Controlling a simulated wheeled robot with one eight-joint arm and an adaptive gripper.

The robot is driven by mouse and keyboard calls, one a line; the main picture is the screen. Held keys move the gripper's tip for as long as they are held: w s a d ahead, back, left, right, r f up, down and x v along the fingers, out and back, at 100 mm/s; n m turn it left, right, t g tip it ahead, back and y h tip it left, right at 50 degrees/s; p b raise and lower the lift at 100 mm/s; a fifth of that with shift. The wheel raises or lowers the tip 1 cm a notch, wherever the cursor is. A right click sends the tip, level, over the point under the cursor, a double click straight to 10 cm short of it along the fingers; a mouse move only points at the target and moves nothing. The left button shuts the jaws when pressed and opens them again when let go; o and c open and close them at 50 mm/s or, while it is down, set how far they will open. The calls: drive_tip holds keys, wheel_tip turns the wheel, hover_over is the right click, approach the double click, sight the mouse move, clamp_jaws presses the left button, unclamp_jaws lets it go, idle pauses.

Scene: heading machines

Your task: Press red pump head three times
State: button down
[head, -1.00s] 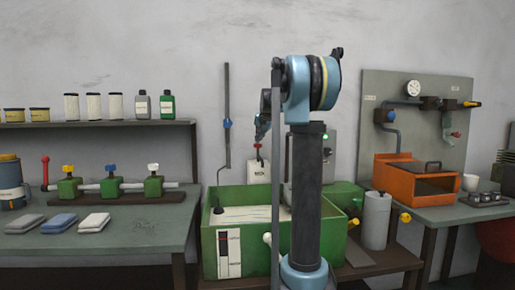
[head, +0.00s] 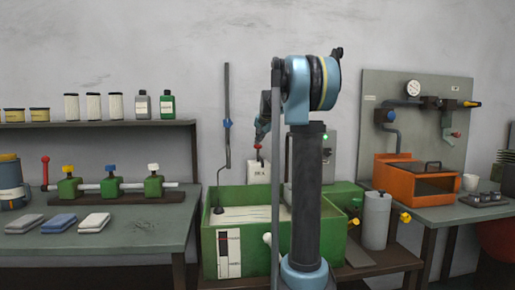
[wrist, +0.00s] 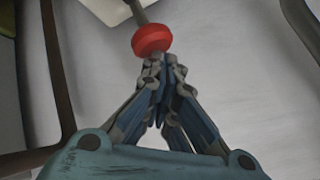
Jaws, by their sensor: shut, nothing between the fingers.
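The red pump head (head: 258,146) sits on top of a white bottle (head: 258,172) with a dark-lettered label, behind the green tank. In the wrist view the red pump head (wrist: 151,39) is a round red knob on a grey stem, with part of the white bottle (wrist: 110,8) beyond it. My gripper (head: 262,140) points down just above the pump head in the head view. In the wrist view my gripper (wrist: 163,60) has its fingers together and empty, the tips at the knob's near edge. I cannot tell whether they touch it.
The green tank (head: 222,250) stands in front of the bottle, with a thin bent pipe (head: 227,125) rising on its left. A grey cylinder (head: 376,220) and an orange box (head: 390,180) are to the right. A bench with green valves (head: 112,187) is at the left.

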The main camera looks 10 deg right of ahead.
drive_tip(key=shift+f, duration=0.8)
idle(0.9)
drive_tip(key=shift+r, duration=1.6)
drive_tip(key=shift+r, duration=2.5)
drive_tip(key=shift+s, duration=0.1)
